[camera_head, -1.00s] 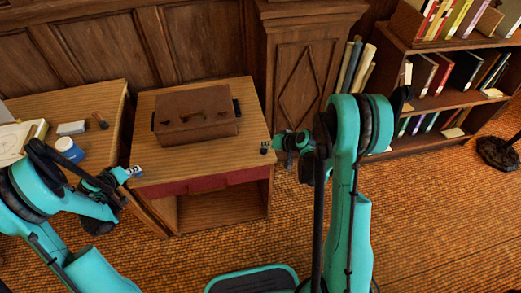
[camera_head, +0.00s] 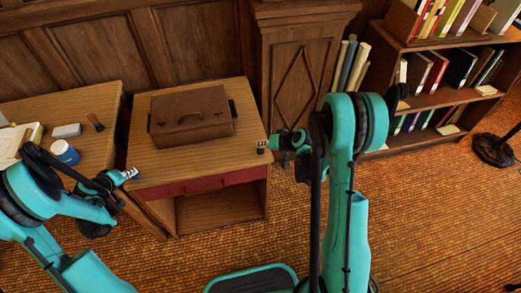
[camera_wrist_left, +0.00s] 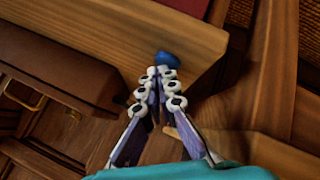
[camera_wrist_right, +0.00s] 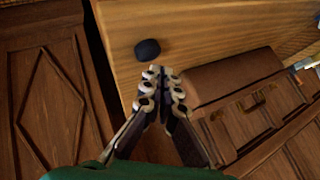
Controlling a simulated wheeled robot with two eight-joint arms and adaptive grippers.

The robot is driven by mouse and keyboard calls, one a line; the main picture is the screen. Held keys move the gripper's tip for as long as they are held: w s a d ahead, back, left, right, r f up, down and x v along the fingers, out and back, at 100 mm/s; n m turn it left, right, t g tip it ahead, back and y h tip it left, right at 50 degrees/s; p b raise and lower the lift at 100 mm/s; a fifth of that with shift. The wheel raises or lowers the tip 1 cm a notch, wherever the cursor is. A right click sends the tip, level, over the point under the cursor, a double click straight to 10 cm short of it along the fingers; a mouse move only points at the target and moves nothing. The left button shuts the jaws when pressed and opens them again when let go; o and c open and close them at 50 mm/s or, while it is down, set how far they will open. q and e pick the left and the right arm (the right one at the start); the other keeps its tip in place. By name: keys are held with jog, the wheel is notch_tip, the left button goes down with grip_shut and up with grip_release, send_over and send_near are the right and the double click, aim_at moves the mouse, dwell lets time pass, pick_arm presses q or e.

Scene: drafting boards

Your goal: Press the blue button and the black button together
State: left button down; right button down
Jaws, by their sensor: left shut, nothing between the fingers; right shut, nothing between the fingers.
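The blue button (camera_wrist_left: 166,58) shows in the left wrist view, near the edge of a wooden top. My left gripper (camera_wrist_left: 164,72) is shut and empty, its fingertips just below the button in that view; I cannot tell whether they touch it. The black button (camera_wrist_right: 147,49) shows in the right wrist view, on a wooden top near its edge. My right gripper (camera_wrist_right: 161,70) is shut and empty, its tips close to the button with a small gap in the picture. In the head view the left gripper (camera_head: 130,173) and right gripper (camera_head: 266,146) are at opposite sides of the small desk.
The small desk (camera_head: 240,120) carries a brown case (camera_head: 190,130) between the grippers. A red drawer front (camera_head: 210,183) is below the top. A side table at left holds a blue jar (camera_head: 63,152), a white block (camera_head: 66,131) and papers. A bookshelf (camera_head: 440,100) stands at right.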

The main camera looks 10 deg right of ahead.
aim_at(262, 151)
jog(key=shift+f, duration=1)
dwell(1.0)
jog(key=shift+r, duration=0.1)
dwell(0.6)
jog(key=shift+r, duration=3.45)
pick_arm(q)
jog(key=shift+r+p, duration=0.5)
jog(key=shift+r, duration=0.5)
pick_arm(e)
jog(key=shift+r, duration=0.5)
